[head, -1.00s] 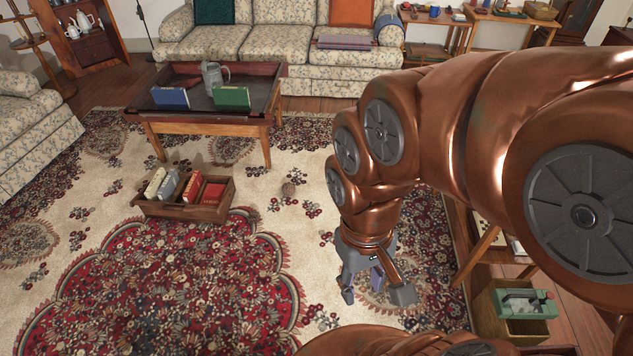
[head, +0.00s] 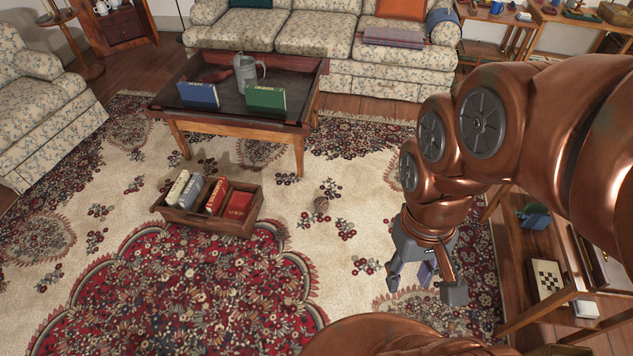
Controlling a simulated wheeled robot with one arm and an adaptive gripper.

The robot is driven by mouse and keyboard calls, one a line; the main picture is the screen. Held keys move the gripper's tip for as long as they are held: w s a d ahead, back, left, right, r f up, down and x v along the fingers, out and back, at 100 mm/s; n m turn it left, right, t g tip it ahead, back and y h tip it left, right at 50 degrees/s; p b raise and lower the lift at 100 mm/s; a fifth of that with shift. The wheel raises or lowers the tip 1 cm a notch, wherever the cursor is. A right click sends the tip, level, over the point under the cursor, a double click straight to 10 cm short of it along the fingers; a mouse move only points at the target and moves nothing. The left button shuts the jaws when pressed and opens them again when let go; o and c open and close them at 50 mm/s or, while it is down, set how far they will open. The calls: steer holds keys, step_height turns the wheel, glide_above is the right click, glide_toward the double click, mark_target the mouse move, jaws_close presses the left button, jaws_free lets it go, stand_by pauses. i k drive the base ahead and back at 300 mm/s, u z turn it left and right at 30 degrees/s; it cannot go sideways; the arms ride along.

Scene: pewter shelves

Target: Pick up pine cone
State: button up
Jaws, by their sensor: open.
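My gripper (head: 424,290) hangs from the copper arm above the rug, to the right of the pine cone and nearer to me. Its fingers are spread and point down, with nothing seen between them.
The wooden crate (head: 226,227) with several books stands left of the pine cone. A low wooden table (head: 232,127) with two books and a grey pitcher (head: 247,72) is behind. A sofa (head: 318,37) lines the back. A chessboard (head: 547,279) lies at right. Rug around the pine cone is clear.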

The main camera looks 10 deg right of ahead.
mark_target(320, 203)
steer(key=i, duration=1.65)
steer(key=u, duration=0.7)
